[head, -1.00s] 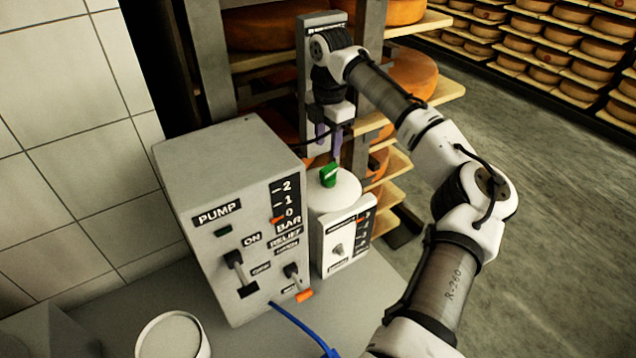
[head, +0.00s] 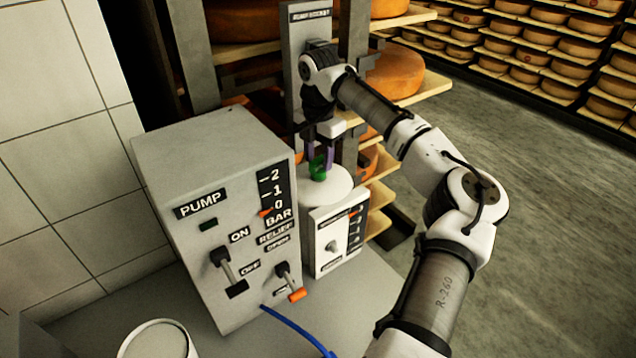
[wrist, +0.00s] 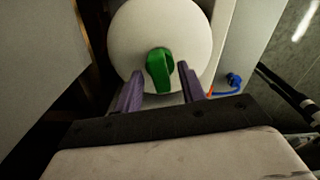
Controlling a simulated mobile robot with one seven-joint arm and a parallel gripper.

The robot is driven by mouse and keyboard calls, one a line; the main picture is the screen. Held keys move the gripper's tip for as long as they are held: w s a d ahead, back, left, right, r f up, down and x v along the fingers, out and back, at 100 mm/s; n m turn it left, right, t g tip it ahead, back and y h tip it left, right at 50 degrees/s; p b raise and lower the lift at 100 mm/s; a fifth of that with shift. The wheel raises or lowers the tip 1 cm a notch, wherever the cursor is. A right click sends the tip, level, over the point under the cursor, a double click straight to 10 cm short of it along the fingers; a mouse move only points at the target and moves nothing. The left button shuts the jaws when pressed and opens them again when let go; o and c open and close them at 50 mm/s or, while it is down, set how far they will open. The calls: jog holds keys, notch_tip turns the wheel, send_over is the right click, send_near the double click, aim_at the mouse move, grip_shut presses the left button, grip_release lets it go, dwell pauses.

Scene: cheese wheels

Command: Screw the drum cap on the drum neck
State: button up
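The drum (head: 331,191) is a white round vessel behind the small panel, right of the pump box. Its pale round top fills the upper middle of the wrist view (wrist: 135,32). The drum cap (head: 317,171), green with a raised grip bar, is at the middle of this top. It also shows in the wrist view (wrist: 159,72). The neck is hidden under it, and I cannot tell how the cap is seated. My gripper (head: 319,160) points down over the cap. Its purple fingers (wrist: 160,77) are open, one on each side of the grip bar, with a gap at both sides.
A grey pump box (head: 215,215) with levers stands close left of the drum. A white panel with a knob (head: 333,246) stands in front of it. A blue hose (head: 295,328) runs along the bench. Shelves with cheese wheels (head: 395,72) stand close behind.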

jog(key=shift+f, duration=0.45)
jog(key=shift+p, duration=0.5)
jog(key=shift+c, duration=0.3)
grip_shut()
